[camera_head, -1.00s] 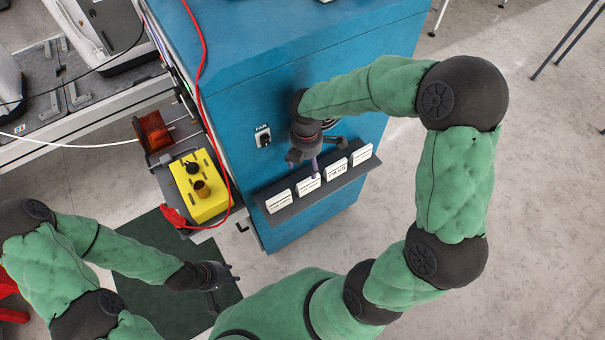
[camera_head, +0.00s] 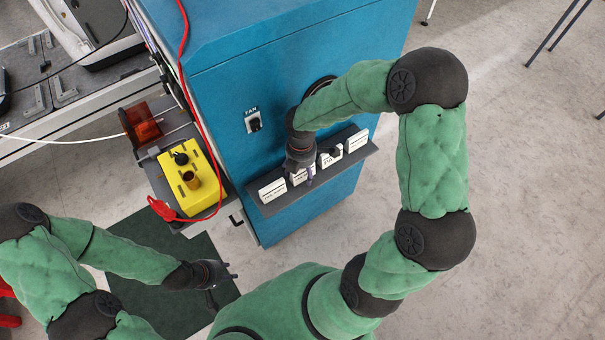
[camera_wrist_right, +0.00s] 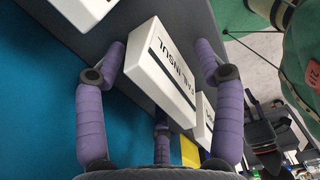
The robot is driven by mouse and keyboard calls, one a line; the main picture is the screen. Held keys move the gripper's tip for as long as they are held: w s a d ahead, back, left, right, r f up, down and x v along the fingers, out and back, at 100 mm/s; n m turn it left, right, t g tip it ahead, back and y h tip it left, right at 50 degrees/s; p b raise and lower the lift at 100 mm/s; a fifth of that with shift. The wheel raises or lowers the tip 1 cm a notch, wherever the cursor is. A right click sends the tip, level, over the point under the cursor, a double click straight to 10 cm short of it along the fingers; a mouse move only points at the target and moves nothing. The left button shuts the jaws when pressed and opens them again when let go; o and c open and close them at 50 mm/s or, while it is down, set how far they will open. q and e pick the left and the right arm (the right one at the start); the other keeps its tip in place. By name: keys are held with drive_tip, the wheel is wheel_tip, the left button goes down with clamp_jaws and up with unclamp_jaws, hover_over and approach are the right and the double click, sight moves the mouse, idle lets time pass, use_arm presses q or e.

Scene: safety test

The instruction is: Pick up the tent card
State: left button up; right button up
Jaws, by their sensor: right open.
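Several white tent cards with dark print stand in a row on a dark grey ledge (camera_head: 262,203) on the front of a blue cabinet. The leftmost card (camera_head: 272,190) and the rightmost card (camera_head: 357,141) show clearly; the middle ones are partly hidden. My right gripper (camera_head: 317,168) is over the middle cards. In the right wrist view its purple fingers (camera_wrist_right: 161,62) are spread on both sides of one tent card (camera_wrist_right: 162,75); I cannot tell whether they touch it. A second card (camera_wrist_right: 203,122) shows below it. My left gripper (camera_head: 222,288) is open and empty, low at the left.
The blue cabinet (camera_head: 290,90) has a switch marked FAN (camera_head: 254,122). A yellow control box (camera_head: 192,180) and an orange part (camera_head: 141,122) stand on a side shelf. A red cable (camera_head: 186,70) hangs along the cabinet's edge. A dark green mat (camera_head: 150,300) lies on the floor.

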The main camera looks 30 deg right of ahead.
drive_tip(key=shift+r, duration=0.1)
drive_tip(key=c, duration=1.3)
drive_tip(key=shift+o, duration=0.2)
drive_tip(key=shift+r, duration=0.15)
